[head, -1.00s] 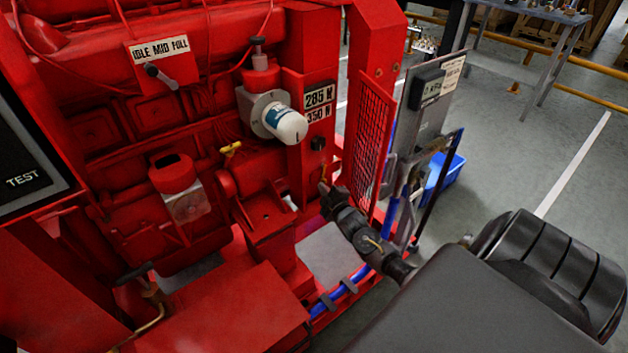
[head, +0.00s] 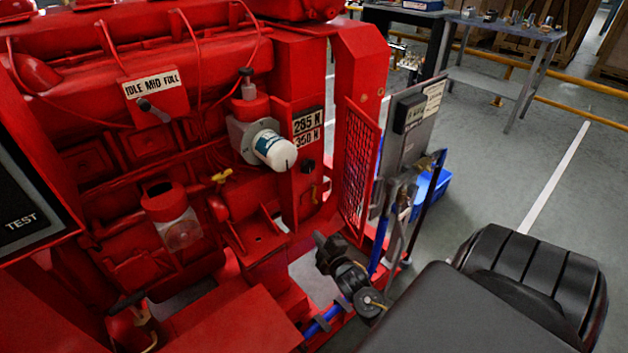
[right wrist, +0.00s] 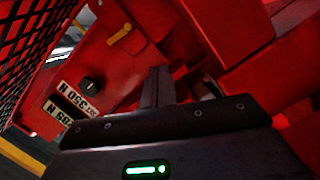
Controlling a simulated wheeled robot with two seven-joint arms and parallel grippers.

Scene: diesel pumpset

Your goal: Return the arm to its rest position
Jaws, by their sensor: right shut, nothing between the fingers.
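My right gripper (head: 318,238) is dark and shut with nothing in it. It is in front of the red diesel pumpset (head: 240,185), below the white filter (head: 274,150) and left of the red mesh guard (head: 360,165). In the right wrist view its two fingers (right wrist: 157,86) lie together and point at red machine parts. I cannot see them touching anything. My left gripper is not in view.
A yellow handle (head: 221,176), an IDLE MID FULL lever (head: 150,107) and a number plate (head: 307,127) are on the pumpset. A grey panel (head: 412,130) and a blue bin (head: 436,190) stand right of it. Open floor (head: 500,185) lies farther right.

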